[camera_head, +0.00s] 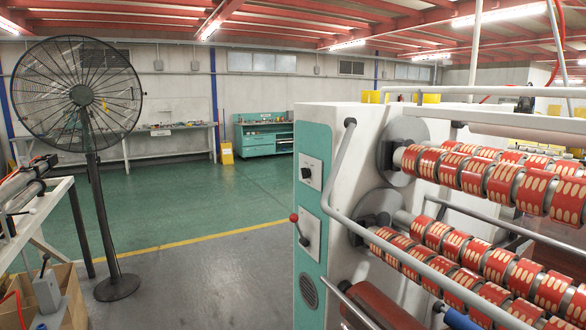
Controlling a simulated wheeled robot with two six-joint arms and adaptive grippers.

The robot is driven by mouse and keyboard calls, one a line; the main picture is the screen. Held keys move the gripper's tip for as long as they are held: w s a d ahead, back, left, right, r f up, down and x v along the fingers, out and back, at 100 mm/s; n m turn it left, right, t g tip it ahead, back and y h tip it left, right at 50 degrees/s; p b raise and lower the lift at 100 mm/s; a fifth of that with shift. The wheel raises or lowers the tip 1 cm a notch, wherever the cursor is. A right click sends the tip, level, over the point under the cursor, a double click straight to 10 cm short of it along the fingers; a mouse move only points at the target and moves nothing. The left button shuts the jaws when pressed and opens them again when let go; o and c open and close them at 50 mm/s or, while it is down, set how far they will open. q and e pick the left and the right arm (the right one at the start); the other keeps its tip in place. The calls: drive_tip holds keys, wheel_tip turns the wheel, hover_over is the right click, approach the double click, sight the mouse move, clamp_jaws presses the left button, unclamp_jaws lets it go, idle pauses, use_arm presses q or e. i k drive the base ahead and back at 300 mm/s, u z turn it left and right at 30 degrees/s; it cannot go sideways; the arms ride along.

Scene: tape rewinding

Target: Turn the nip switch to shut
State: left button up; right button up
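The rewinding machine (340,125) stands at the right with a teal and white front panel. A small dark rotary switch (306,173) sits on a white plate in the upper part of this panel. Its labels and exact pointer direction are too small to read. Below it, a lever with a red ball end (293,217) sticks out to the left from a second white plate, tilted upward. I cannot tell from any label which control is the nip switch. Neither of my grippers shows in this view, and nothing is seen touching the panel.
A grey bent rail (335,180) runs along the machine beside the panel. Rolls of red tape (440,165) fill its right side. A tall black fan (88,150) and a cardboard box (70,285) stand at the left. The grey floor (205,285) before the panel is clear.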

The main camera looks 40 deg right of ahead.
sight(306, 173)
drive_tip(key=z, duration=0.5)
drive_tip(key=i, duration=0.95)
drive_tip(key=z, duration=0.7)
